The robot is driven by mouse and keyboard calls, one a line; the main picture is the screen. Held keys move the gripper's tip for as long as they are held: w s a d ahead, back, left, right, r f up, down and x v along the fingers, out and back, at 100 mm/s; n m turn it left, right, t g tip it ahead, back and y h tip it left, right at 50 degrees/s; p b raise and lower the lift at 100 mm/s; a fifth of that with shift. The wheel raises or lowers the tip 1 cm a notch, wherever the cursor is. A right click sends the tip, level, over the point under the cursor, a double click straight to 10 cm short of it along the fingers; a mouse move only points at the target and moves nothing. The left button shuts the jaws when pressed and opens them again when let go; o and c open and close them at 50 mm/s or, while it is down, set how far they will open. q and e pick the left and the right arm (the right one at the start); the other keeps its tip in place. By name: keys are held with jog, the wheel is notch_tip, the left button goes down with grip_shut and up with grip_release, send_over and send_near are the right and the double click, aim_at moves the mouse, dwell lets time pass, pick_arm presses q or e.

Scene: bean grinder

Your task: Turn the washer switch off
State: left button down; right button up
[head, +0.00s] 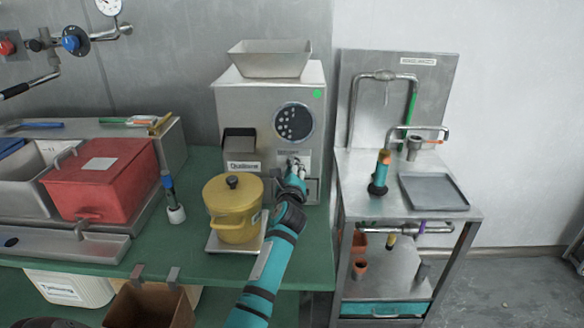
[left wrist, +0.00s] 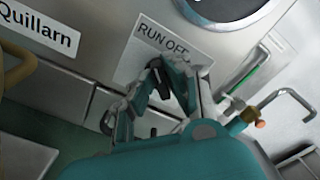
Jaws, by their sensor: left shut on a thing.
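The switch (left wrist: 154,66) is a small dark lever on the front of the grey machine (head: 262,120), just below a white label (left wrist: 165,40) reading "RUN OFF". My left gripper (head: 295,170) reaches up to this panel from below. In the left wrist view the left gripper (left wrist: 160,80) has its fingertips at the switch and is shut on it. The fingers hide much of the switch, so I cannot tell clearly which word it points to. My right gripper is not in view.
A yellow pot (head: 234,212) stands on a scale left of my left arm. A round perforated disc (head: 294,122) is above the label. A red bin (head: 101,178) is at left. A steel stand (head: 410,165) with pipes is at right.

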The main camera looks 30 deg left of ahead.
pick_arm(q)
jog(key=shift+w+d+m+p, duration=0.1)
jog(key=shift+d+m+p, duration=0.05)
jog(key=shift+m+p, duration=3.75)
jog(key=shift+m+b, duration=0.65)
jog(key=shift+m, duration=0.25)
jog(key=c, duration=1.4)
grip_release()
jog(key=shift+o, duration=0.2)
jog(key=v, duration=1.2)
